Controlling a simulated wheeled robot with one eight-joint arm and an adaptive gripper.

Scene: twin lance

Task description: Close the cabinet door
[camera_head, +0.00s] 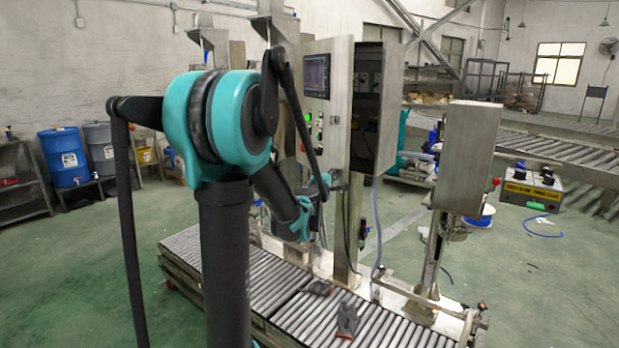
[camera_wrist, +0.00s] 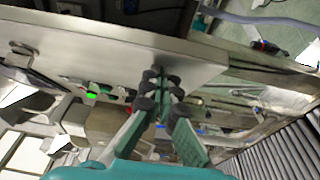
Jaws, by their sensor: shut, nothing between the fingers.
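The grey steel cabinet (camera_head: 341,95) stands above the roller conveyor, with a screen and lit buttons on its left face. It is open: a dark gap with equipment inside shows between the control-panel section and a steel panel (camera_head: 393,105) on the right. Which section is the hinged door is hard to tell. In the wrist view, the steel side (camera_wrist: 110,40) of the control section crosses the upper left, with buttons below. My gripper (camera_wrist: 162,88) is shut and empty, its fingertips overlapping the steel edge in the picture; contact is unclear. In the head view it is near the cabinet's lower edge, partly hidden.
The roller conveyor (camera_head: 290,320) runs below, with dark gloves (camera_head: 348,320) on it. A steel box on a post (camera_head: 467,155) stands right of the cabinet. A hose (camera_head: 377,225) hangs between them.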

